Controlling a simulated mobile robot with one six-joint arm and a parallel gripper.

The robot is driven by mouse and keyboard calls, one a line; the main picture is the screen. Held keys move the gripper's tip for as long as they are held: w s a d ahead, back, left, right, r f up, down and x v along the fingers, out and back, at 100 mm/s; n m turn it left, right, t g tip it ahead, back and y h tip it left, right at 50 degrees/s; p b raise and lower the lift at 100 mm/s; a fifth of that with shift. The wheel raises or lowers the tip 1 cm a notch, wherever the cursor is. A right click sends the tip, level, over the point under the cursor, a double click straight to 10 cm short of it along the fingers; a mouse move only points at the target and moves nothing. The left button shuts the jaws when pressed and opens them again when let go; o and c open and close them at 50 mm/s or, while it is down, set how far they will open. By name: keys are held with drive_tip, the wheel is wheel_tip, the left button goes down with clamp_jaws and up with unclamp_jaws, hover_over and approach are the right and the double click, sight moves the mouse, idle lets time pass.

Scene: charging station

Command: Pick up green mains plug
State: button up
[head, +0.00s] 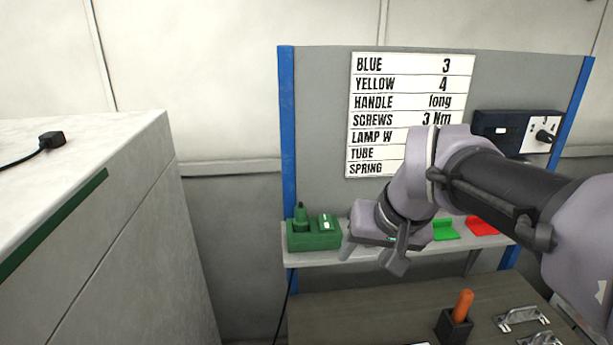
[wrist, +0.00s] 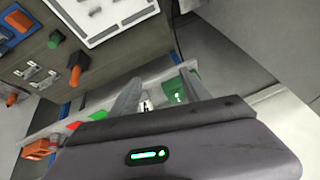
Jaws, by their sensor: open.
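I cannot make out a clearly green plug. A black plug (head: 52,140) on a black cable lies on the white counter at the left in the head view. A green charger box (head: 314,241) with an upright green piece (head: 301,218) stands at the left end of the shelf. My gripper (head: 372,256) is open and empty just right of this box, in front of the shelf. In the wrist view its fingers (wrist: 160,77) point towards the shelf, and a green block (wrist: 174,90) shows near the right finger.
The white counter (head: 140,190) has a green stripe along its edge. Green (head: 445,231) and red (head: 480,226) pieces lie on the shelf. An orange handle (head: 463,305) stands on the table below.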

drive_tip(key=w+a+r+n+p, duration=0.25)
drive_tip(key=w+r+p, duration=0.2)
drive_tip(key=w, duration=0.25)
drive_tip(key=w+a+r+n+p, duration=0.1)
drive_tip(key=w+a+r+p, duration=0.3)
drive_tip(key=w, duration=0.3)
drive_tip(key=n+g+p, duration=0.1)
drive_tip(key=n+p, duration=0.1)
drive_tip(key=p, duration=0.3)
approach(301, 207)
drive_tip(key=p+x, duration=0.2)
drive_tip(key=x, duration=0.3)
drive_tip(key=shift+s, duration=0.15)
drive_tip(key=p+x, duration=0.2)
drive_tip(key=x, duration=0.3)
drive_tip(key=shift+w+a+f, duration=0.1)
drive_tip(key=shift+w+f, duration=0.2)
drive_tip(key=shift+s+r, duration=0.1)
drive_tip(key=shift+s, duration=0.05)
drive_tip(key=shift+c, duration=0.2)
drive_tip(key=c, duration=0.3)
clamp_jaws()
